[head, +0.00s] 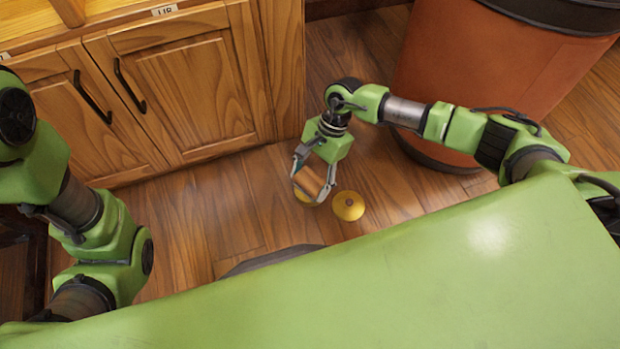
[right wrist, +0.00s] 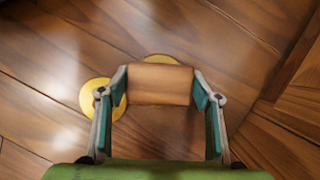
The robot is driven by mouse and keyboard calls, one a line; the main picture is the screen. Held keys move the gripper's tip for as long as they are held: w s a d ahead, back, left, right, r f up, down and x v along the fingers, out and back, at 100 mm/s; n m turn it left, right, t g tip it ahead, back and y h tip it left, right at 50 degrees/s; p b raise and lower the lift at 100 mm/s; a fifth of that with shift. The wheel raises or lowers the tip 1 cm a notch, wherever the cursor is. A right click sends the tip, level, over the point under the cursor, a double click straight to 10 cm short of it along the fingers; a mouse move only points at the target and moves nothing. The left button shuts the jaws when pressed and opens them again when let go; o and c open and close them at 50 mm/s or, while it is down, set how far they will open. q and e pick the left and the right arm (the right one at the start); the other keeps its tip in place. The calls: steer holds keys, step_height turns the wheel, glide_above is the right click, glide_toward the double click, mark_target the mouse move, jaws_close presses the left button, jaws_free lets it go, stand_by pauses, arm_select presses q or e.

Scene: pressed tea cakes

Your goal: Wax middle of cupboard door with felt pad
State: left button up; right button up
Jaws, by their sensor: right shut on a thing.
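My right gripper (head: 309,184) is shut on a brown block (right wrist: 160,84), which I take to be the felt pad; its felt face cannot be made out. The block spans between the two fingers, above the floor. In the head view the block (head: 312,181) is right of and in front of the cupboard, apart from it. The cupboard's right door (head: 195,90) is panelled wood, closed, with a black handle. The left door (head: 85,120) is also closed. My left arm shows at the left, but its gripper is out of view.
A round yellow thing (head: 348,206) with a small dark centre lies on the wooden floor. A second yellow round thing (head: 302,197) is mostly hidden behind my right gripper. A big orange-brown bin (head: 490,70) stands at the back right.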

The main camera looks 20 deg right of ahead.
mark_target(310, 180)
steer(key=shift+f+b, duration=0.3)
steer(key=shift+f, duration=0.1)
stand_by(1.1)
steer(key=shift+r, duration=0.1)
steer(key=shift+r+p, duration=2.65)
steer(key=shift+r, duration=0.8)
